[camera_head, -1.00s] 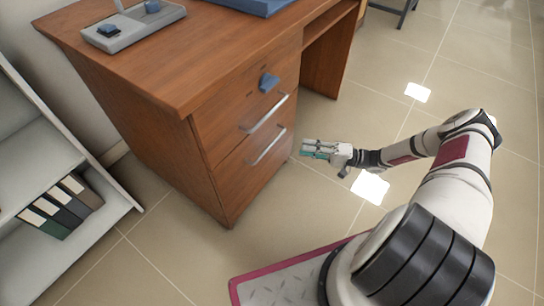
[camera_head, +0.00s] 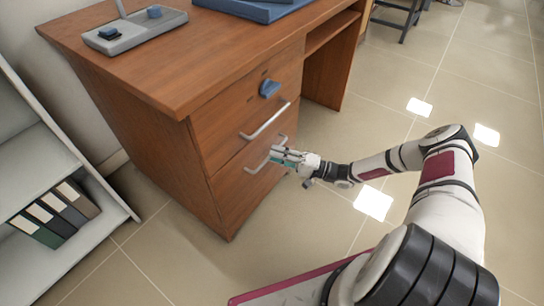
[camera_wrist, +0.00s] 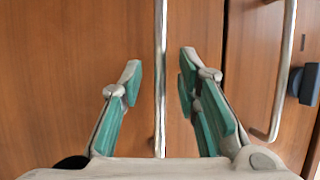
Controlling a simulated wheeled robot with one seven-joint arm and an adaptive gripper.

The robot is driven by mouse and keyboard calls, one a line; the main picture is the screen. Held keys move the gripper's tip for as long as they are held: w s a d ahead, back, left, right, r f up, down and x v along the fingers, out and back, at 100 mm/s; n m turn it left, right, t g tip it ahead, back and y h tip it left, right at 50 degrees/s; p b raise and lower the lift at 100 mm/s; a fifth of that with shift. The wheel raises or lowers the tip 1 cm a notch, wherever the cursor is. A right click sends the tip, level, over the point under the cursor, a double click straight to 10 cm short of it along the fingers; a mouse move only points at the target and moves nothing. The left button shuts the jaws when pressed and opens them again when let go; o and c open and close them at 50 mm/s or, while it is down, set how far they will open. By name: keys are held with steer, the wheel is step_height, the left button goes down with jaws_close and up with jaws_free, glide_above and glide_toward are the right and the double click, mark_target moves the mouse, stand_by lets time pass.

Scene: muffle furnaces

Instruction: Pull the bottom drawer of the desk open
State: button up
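The wooden desk's bottom drawer (camera_head: 237,196) looks closed, with a silver bar handle (camera_head: 256,168). My gripper (camera_head: 278,154) is at that handle, near its right part, and hides some of it in the head view. In the wrist view my gripper (camera_wrist: 160,80) is open, with the bottom handle (camera_wrist: 160,35) running between its two teal-padded fingers. Gaps show on both sides of the bar, wider on the left. How deep the bar sits between the fingertips is hard to tell.
The upper drawer handle (camera_head: 265,120) is just above, with a blue-grey knob (camera_head: 269,88) over it; the handle also shows at the right of the wrist view (camera_wrist: 283,75). A shelf with binders (camera_head: 60,210) stands at left. The floor before the drawers is clear.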

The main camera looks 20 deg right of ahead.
steer(key=shift+x, duration=0.95)
jaws_close()
steer(key=s+d, duration=0.8)
steer(key=s, duration=0.4)
steer(key=s+d, duration=0.9)
steer(key=s, duration=0.3)
steer(key=shift+d+p, duration=0.3)
steer(key=shift+p, duration=0.15)
steer(key=shift+s, duration=0.15)
jaws_free()
